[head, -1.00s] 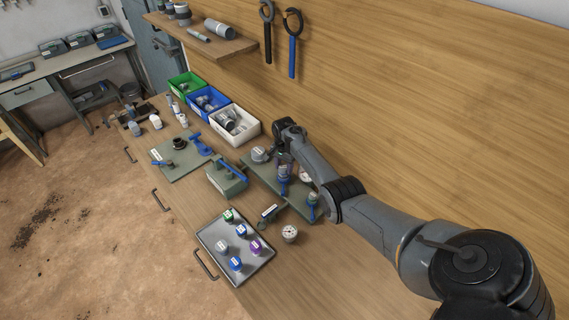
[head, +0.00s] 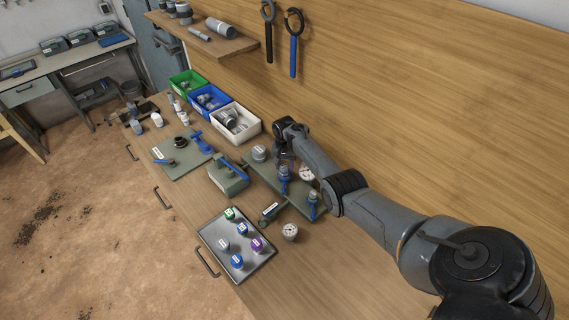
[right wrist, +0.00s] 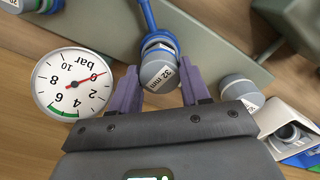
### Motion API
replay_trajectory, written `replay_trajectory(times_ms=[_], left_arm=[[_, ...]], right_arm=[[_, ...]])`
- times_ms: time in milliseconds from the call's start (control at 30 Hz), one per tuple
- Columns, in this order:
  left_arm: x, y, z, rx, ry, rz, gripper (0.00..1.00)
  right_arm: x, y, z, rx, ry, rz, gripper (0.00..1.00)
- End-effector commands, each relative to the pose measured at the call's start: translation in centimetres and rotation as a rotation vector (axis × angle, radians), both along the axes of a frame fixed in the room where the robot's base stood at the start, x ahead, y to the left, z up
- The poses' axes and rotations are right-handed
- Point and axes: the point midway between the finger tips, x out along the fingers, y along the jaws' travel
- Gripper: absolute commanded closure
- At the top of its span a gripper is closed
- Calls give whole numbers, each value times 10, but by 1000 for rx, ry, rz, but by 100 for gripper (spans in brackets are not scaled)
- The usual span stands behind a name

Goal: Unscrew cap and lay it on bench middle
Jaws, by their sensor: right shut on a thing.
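A grey cap labelled 32 mm (right wrist: 160,72) sits between the two purple fingers of my right gripper (right wrist: 160,90) in the right wrist view. The gripper is shut on it. The cap is in line with a fitting at the manifold, next to a blue valve handle (right wrist: 150,16). In the head view my right gripper (head: 285,157) is over the green manifold plate (head: 262,181), and the cap is mostly hidden there. I cannot tell whether its thread is still engaged. My left gripper is not in view.
A pressure gauge (right wrist: 73,83) is close beside the right gripper. Another grey cap (head: 259,152) stands on the plate's far end. A tray (head: 257,270) of coloured caps lies in front, near a loose gauge (head: 290,231). White, blue and green bins line the back. Bare bench shows at front right.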

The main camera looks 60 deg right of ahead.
Motion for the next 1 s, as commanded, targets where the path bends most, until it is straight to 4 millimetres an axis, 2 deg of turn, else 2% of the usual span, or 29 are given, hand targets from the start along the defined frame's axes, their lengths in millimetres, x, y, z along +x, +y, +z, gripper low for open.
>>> replay_trajectory(times_ms=[333,767,1000], left_arm=[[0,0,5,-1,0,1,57],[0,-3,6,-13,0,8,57],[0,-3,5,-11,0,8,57]], right_arm=[[-1,4,0,6,8,360,90],[-1,3,0,5,8,456,90],[-1,4,-1,6,9,753,90]])
